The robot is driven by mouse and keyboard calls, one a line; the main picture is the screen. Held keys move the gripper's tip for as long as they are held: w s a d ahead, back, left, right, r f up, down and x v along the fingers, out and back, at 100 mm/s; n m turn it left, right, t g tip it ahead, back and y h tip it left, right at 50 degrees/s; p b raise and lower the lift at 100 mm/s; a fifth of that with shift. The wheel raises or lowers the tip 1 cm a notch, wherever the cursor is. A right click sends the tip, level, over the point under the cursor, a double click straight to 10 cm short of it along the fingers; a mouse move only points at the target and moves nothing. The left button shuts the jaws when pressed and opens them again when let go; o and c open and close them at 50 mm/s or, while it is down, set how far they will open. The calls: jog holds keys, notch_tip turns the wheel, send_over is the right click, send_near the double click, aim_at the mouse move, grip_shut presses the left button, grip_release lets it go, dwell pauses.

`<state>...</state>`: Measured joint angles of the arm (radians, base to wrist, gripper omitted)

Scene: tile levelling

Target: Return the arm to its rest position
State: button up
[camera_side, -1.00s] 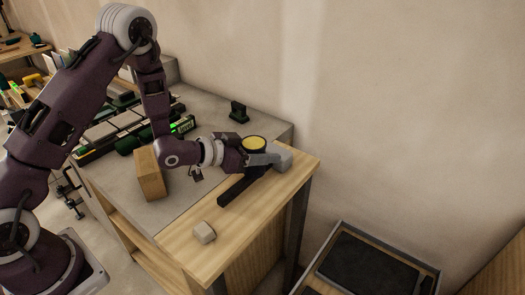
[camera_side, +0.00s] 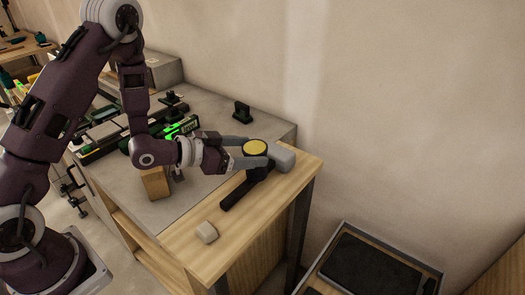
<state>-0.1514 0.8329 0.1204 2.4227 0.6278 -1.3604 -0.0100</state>
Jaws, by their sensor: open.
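My gripper (camera_side: 254,152) is open, with its two grey fingers pointing right near the far right part of the bench. A mallet lies on the wooden bench end, with a black handle (camera_side: 238,190), a light grey head (camera_side: 283,158) and a round yellow-topped part (camera_side: 255,147) by the head. The fingertips reach to either side of the yellow-topped part, and I cannot tell whether they touch it. Nothing is seen held. My arm bends down from the upper left to the gripper.
A wooden block (camera_side: 154,184) stands below my wrist on the grey slab (camera_side: 205,110). A green-lit level (camera_side: 181,128) lies behind my forearm. A small black stand (camera_side: 242,111) is at the back. A pale small block (camera_side: 206,232) sits near the front edge. A dark tray (camera_side: 370,266) is lower right.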

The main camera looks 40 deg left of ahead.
jog(key=shift+v, duration=0.95)
